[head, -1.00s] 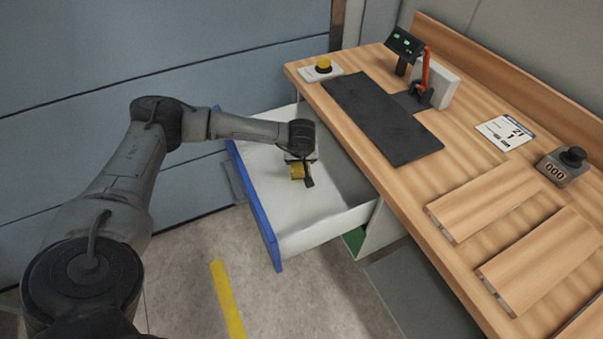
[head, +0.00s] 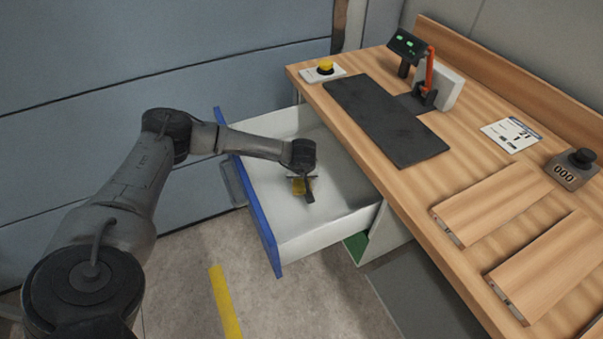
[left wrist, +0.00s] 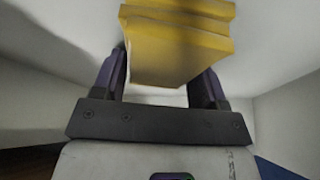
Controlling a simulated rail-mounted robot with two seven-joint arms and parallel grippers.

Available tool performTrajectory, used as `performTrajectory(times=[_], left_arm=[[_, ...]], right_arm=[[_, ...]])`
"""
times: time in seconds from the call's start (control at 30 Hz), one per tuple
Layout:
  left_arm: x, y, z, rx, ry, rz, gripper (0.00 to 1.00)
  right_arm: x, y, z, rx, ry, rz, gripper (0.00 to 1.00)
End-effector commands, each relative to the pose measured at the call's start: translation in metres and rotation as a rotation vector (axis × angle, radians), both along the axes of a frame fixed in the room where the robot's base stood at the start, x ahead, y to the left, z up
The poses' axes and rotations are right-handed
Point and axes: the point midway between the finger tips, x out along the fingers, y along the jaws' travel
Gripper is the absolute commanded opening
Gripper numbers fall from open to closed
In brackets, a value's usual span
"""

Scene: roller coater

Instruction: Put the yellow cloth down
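The yellow cloth (head: 303,186) is a small folded block inside the open white drawer (head: 268,200) with a blue front. My left gripper (head: 303,181) points down into the drawer over the cloth. In the left wrist view the cloth (left wrist: 180,45) sits between the two dark fingers (left wrist: 160,78), which appear shut on it. The cloth is low in the drawer; I cannot tell whether it touches the drawer floor. My right gripper is not in view.
The wooden desk (head: 465,165) stands right of the drawer, with a black mat (head: 385,120), a yellow button (head: 325,66), a small display (head: 407,45), a counter box (head: 572,170) and wooden boards (head: 495,203). The drawer floor around the cloth is clear.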

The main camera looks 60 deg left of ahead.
Motion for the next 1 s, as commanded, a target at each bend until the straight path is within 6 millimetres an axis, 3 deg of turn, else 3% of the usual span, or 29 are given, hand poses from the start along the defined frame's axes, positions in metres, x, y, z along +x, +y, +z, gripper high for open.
performTrajectory(times=[0.23,0.57,1.0], left_arm=[[0.0,0.0,0.0,0.0,0.0,0.0,0.9],[0.0,0.0,0.006,0.0,-0.001,0.0,0.91],[-0.014,-0.025,0.076,-0.001,-0.001,-0.002,0.91]], right_arm=[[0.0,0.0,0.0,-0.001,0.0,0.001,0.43],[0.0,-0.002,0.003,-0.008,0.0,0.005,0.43],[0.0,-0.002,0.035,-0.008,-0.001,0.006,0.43]])
